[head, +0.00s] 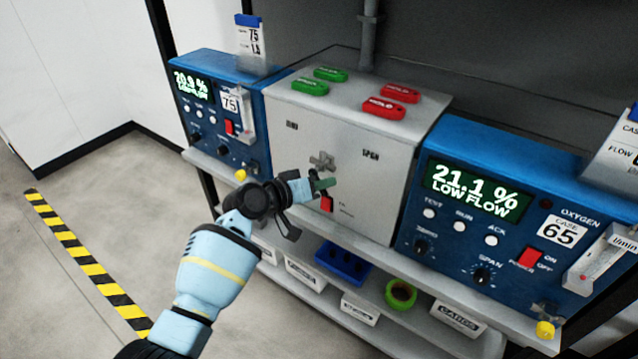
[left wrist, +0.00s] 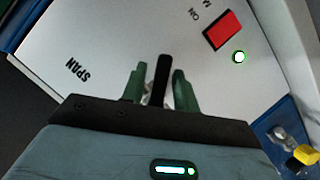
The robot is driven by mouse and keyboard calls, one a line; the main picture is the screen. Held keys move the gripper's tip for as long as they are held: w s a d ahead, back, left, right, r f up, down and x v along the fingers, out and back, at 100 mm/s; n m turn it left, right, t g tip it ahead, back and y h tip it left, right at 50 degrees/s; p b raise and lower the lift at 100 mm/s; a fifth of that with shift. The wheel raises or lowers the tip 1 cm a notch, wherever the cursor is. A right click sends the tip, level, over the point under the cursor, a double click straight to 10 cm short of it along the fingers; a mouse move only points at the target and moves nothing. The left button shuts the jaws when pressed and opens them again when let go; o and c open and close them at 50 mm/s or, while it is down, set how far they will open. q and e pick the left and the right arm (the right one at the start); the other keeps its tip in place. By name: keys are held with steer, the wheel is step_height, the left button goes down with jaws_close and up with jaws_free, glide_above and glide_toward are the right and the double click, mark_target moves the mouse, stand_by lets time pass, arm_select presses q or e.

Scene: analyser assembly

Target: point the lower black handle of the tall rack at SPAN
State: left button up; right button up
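The grey front panel (head: 350,205) of the box in the middle carries a printed SPAN label (head: 370,155), which also shows at the left in the left wrist view (left wrist: 78,70). A black handle (left wrist: 161,76) stands between my left gripper's green fingers (left wrist: 159,88) in the left wrist view. The fingers are open, one on each side, with a narrow gap visible on both sides. The handle does not point at SPAN there. In the head view my left gripper (head: 322,184) is at the panel and hides the handle. My right gripper is out of view.
A grey cross-shaped fitting (head: 322,160) sits just above the gripper. A red switch (head: 327,203) is close below it. Blue analysers stand left (head: 205,110) and right (head: 500,210). Green (head: 330,75) and red (head: 400,92) tags lie on top of the box.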

arm_select(q)
steer(key=shift+o, duration=0.4)
steer(key=p+v, duration=0.1)
steer(key=v, duration=0.7)
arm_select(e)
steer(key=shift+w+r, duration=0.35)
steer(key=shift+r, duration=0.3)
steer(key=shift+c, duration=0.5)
